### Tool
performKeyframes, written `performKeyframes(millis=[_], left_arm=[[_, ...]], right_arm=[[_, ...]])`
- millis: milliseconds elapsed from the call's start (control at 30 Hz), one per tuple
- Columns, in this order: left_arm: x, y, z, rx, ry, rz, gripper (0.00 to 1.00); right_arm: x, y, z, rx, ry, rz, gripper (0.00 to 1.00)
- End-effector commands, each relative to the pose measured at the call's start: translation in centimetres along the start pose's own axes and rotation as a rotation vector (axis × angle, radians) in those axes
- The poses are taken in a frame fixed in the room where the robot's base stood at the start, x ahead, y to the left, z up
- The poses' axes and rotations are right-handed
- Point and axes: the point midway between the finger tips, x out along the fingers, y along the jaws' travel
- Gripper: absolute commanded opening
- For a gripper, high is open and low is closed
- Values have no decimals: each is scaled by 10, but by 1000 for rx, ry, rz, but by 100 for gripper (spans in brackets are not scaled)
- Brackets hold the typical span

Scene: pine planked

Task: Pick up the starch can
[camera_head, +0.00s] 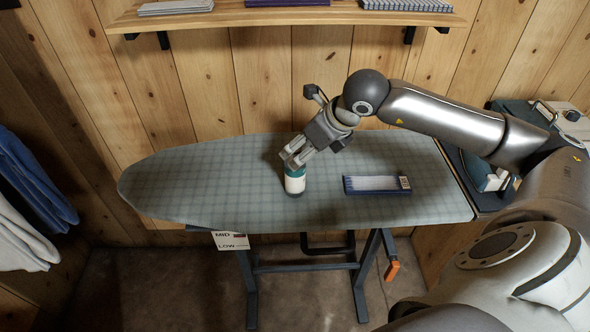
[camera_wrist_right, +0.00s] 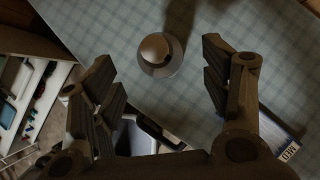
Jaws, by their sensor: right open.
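The starch can (camera_head: 294,184) stands upright on the ironing board (camera_head: 225,190), with a white body and a green band near its top. My right gripper (camera_head: 293,158) is open just above and behind the can in the head view, and its fingers partly cover the can's top. In the right wrist view the can (camera_wrist_right: 160,66) shows from above with a pale cap. It lies between the two spread fingers of the right gripper (camera_wrist_right: 160,62), with a visible gap on each side. My left gripper is not in view.
A flat blue-and-white package (camera_head: 376,186) lies on the board right of the can. A wooden shelf (camera_head: 290,17) is on the wall above. An iron (camera_head: 487,178) sits at the board's right end. Clothes (camera_head: 30,185) hang at the left. The board's left half is clear.

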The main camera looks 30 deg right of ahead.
Motion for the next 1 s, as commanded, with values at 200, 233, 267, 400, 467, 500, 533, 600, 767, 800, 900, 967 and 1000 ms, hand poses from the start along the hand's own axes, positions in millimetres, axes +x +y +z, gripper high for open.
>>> performKeyframes(millis=[200,233,267,400,467,500,533,600,767,800,900,967,1000], left_arm=[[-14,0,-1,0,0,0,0],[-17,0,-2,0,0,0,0],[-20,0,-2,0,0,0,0],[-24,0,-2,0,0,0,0],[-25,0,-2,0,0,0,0],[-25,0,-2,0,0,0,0],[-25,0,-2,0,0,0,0],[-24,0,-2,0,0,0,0],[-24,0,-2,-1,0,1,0],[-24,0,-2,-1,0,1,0],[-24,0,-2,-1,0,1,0],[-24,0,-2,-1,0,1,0],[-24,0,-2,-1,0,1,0]], right_arm=[[18,1,1,2,3,4,71],[23,1,2,2,2,4,71],[28,1,2,2,2,5,71],[48,1,2,2,0,4,71],[52,0,1,1,-1,2,71],[54,0,1,0,-1,1,71],[55,0,1,0,-1,1,71],[56,0,0,-1,-1,0,71],[56,0,0,-1,-1,1,66],[56,0,0,-1,-1,1,60],[56,0,0,-1,-1,1,48],[56,0,0,-1,-1,1,40],[56,0,0,-1,-1,1,35]])
